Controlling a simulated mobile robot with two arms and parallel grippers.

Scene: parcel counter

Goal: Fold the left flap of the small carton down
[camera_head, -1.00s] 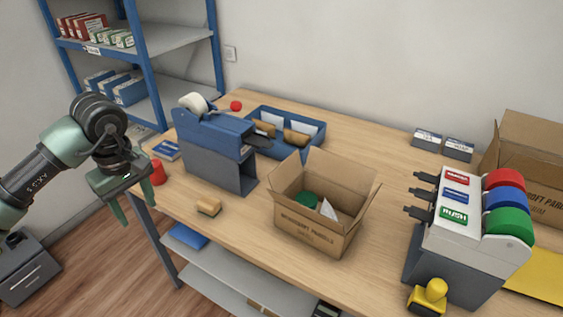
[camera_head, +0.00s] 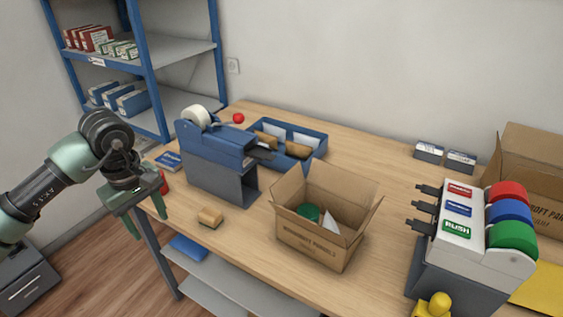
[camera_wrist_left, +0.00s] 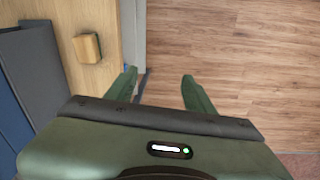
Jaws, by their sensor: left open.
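The small carton (camera_head: 312,247) stands open on the counter, right of the tape dispenser. Its left flap (camera_head: 289,185) stands up and leans outward. A green round item (camera_head: 308,212) and a white pointed item (camera_head: 331,222) lie inside it. My left gripper (camera_head: 146,214) is open and empty at the counter's left end, well apart from the carton. In the left wrist view its two fingers (camera_wrist_left: 160,86) are spread over the floor beside the counter edge. The carton is not in that view. My right gripper is not in view.
A blue tape dispenser (camera_head: 217,158) and a wooden-topped block (camera_head: 210,217) stand between my left gripper and the carton. A blue tray (camera_head: 314,150) lies behind. A label dispenser (camera_head: 470,235) stands at the right. Bare counter (camera_head: 245,235) lies left of the carton.

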